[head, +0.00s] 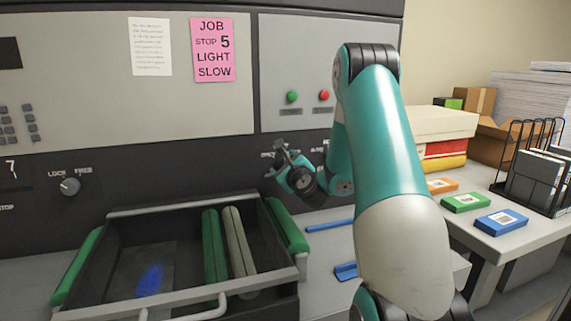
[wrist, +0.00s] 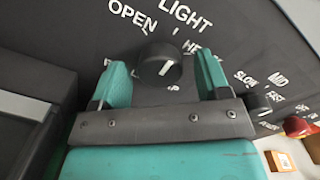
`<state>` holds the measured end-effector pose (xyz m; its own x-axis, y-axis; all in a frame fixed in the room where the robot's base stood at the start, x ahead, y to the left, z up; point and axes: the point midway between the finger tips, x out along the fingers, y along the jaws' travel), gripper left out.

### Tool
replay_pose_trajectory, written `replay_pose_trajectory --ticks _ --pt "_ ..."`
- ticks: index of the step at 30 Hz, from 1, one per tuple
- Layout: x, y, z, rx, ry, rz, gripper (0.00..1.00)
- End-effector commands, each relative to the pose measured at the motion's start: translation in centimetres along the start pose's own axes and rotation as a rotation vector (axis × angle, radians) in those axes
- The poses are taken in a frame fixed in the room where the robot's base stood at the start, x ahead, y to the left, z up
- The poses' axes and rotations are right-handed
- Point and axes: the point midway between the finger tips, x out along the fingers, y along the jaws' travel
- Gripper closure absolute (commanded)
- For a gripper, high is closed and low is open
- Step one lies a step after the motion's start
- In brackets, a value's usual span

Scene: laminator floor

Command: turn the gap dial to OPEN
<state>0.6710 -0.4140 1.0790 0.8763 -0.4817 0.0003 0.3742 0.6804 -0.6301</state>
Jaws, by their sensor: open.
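The gap dial (wrist: 160,66) is a round black knob with a white pointer line, on a dark panel in the wrist view. My gripper (wrist: 162,60) is open, with one teal finger on each side of the knob. Gaps show between the fingers and the knob; contact is not visible. Labels below the knob are partly hidden by my gripper. In the head view, my gripper (head: 274,162) is at the dark panel and the dial cannot be made out.
A second black dial (wrist: 258,103) with SLOW, MID and FAST labels sits close right of my gripper, near a red knob (wrist: 298,127). In the head view, a LOCK/FREE knob (head: 70,186) is at left. An open tray (head: 150,211) with rollers lies below.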

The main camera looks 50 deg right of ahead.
Motion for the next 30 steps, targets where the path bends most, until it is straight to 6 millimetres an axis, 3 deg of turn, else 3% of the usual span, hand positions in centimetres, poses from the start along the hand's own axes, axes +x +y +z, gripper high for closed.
replay_pose_trajectory --ticks 2,8,20,30 --pt "-0.01 0.00 -0.01 0.000 0.000 0.000 0.35" --pt "-0.03 -0.01 0.00 0.000 0.000 0.000 0.80" --pt "-0.04 0.02 0.02 -0.062 0.002 0.003 0.80" --pt "-0.05 0.00 0.03 -0.317 0.011 0.011 0.80"
